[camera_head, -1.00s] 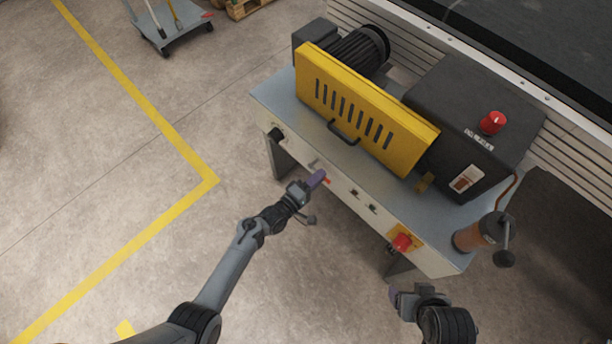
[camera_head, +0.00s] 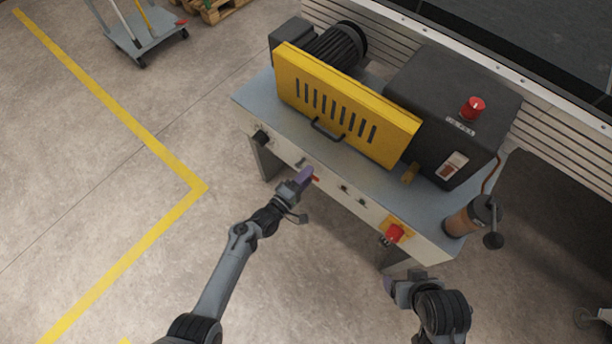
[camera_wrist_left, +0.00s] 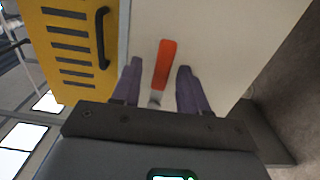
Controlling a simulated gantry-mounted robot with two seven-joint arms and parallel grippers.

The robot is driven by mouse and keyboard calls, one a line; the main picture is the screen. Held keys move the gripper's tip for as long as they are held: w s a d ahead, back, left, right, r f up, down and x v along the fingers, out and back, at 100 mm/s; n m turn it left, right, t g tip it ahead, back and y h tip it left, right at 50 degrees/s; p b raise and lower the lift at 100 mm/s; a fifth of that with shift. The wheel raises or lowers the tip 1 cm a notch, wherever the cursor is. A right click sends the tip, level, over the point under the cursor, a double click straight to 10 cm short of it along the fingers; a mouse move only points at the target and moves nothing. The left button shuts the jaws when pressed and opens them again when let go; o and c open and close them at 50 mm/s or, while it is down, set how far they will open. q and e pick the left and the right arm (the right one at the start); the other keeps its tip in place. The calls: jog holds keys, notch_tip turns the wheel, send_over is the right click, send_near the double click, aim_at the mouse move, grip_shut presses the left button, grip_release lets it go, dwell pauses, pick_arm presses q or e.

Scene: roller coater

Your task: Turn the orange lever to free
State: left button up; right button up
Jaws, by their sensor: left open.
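The orange lever (camera_wrist_left: 165,64) sits on the pale front panel of the machine, between the two purple fingers of my left gripper (camera_wrist_left: 161,84) in the left wrist view. The fingers stand apart on both sides of it, with a gap to each. In the head view the lever's red-orange tip (camera_head: 316,178) shows just beside my left gripper (camera_head: 305,175), which hides the rest. My right gripper (camera_head: 388,285) is low in the head view, away from the panel; its jaw opening is not clear.
The yellow slotted guard (camera_head: 345,110) with a black handle stands on the machine top. A cylinder with a crank (camera_head: 465,218) sits at the right end. The floor in front is clear.

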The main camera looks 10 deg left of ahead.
pick_arm(q)
jog(key=shift+s, duration=0.1)
jog(key=p+v, duration=0.3)
jog(key=v, duration=0.7)
jog(key=shift+s+a, duration=0.25)
jog(key=shift+s, duration=0.05)
